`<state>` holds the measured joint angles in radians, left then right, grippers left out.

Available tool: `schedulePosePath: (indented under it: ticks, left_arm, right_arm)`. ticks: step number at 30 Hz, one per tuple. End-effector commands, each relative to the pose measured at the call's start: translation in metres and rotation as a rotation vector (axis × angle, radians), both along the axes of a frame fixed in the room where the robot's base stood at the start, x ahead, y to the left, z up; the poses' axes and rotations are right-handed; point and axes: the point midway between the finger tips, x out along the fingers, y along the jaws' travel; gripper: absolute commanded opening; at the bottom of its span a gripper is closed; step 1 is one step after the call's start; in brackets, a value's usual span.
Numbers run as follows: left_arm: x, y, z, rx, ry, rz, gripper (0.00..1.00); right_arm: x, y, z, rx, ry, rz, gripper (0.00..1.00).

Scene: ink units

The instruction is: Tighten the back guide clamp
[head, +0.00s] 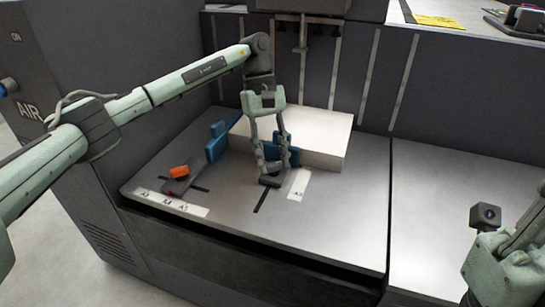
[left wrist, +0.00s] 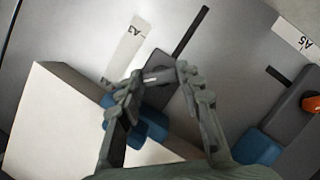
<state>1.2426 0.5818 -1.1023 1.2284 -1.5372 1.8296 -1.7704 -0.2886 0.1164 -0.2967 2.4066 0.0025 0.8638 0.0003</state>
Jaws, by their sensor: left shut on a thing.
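My left gripper (head: 270,168) points down at the back guide, its fingers closed on a small part of the clamp at the guide's dark foot (head: 271,181). The blue back guide (head: 292,152) stands against the paper stack, partly hidden behind my fingers. In the left wrist view the fingertips (left wrist: 158,77) meet over the dark clamp, with the blue guide (left wrist: 152,128) just below. The gripped part is mostly covered, so its angle is unclear. My right gripper (head: 500,268) shows only in part at the lower right; its fingers are not visible.
A white paper stack (head: 325,138) lies behind the back guide. A second blue guide (head: 216,142) stands to the left, with an orange clamp lever (head: 179,172) on its dark foot. The metal tray (head: 335,225) is clear at the front right. A dark machine wall rises behind.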

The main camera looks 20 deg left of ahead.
Motion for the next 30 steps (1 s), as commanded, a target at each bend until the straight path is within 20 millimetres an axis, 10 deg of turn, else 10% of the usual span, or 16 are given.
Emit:
schedulePosePath:
  ticks: [6, 7, 11, 30]
  left_arm:
    - [0.000, 0.000, 0.000, 0.001, 0.000, -0.001, 0.06]
    - [0.000, 0.000, 0.000, 0.001, 0.000, -0.001, 0.39]
    - [0.000, 0.000, 0.000, 0.001, 0.001, 0.000, 0.55]
    - [0.000, 0.001, 0.004, -0.003, -0.005, 0.158, 0.56]
  right_arm:
    - [0.000, 0.000, 0.000, 0.000, 0.000, 0.000, 0.00]
    - [0.000, 0.000, 0.000, 0.000, 0.000, 0.000, 0.00]
    - [0.000, 0.000, 0.001, -0.001, -0.001, 0.000, 0.00]
    - [0.000, 0.000, 0.014, -0.002, -0.001, 0.000, 0.00]
